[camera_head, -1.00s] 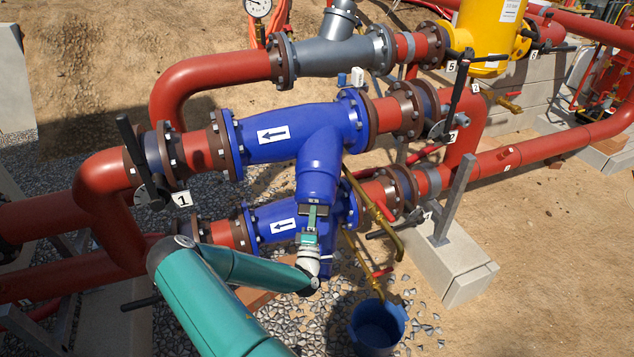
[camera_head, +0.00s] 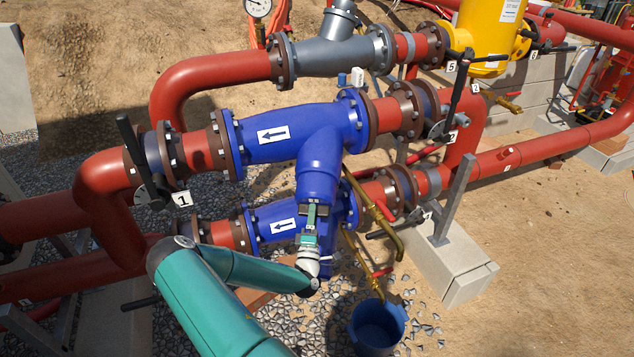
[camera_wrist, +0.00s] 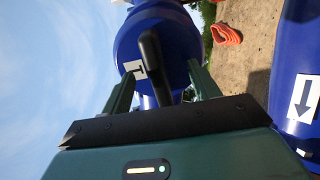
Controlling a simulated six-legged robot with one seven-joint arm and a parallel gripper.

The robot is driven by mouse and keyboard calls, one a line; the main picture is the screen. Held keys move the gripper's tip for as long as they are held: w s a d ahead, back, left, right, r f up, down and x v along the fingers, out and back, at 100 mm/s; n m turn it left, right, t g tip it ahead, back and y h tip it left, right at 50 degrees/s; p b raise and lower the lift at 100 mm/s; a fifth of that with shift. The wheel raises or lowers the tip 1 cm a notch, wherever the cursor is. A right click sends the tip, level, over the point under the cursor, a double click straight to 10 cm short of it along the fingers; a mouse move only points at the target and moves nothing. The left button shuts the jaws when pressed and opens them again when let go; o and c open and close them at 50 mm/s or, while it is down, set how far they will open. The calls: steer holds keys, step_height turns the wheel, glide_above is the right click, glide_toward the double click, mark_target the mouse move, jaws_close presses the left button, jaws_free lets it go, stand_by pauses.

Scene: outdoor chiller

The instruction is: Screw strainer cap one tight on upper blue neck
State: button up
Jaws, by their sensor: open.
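The upper blue strainer (camera_head: 285,130) has a blue neck (camera_head: 318,178) pointing down toward me. My gripper (camera_head: 314,207) is at the neck's lower end. In the wrist view, a round blue cap end (camera_wrist: 185,38) with a black handle bar (camera_wrist: 153,62) fills the space ahead. My gripper (camera_wrist: 160,76) is open, one finger on each side of the black bar. I cannot tell whether the fingers touch it. The seam between cap and neck is hidden, so how far the cap is screwed on cannot be seen.
The lower blue strainer (camera_head: 275,222) lies close behind my gripper. Brass drain pipes (camera_head: 378,218) with red handles hang just right. A blue bucket (camera_head: 378,326) stands on the gravel below. Red pipes (camera_head: 95,195) and a black valve lever (camera_head: 130,145) are at left.

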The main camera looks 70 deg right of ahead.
steer(key=v, duration=1.2)
stand_by(0.5)
steer(key=shift+a, duration=0.1)
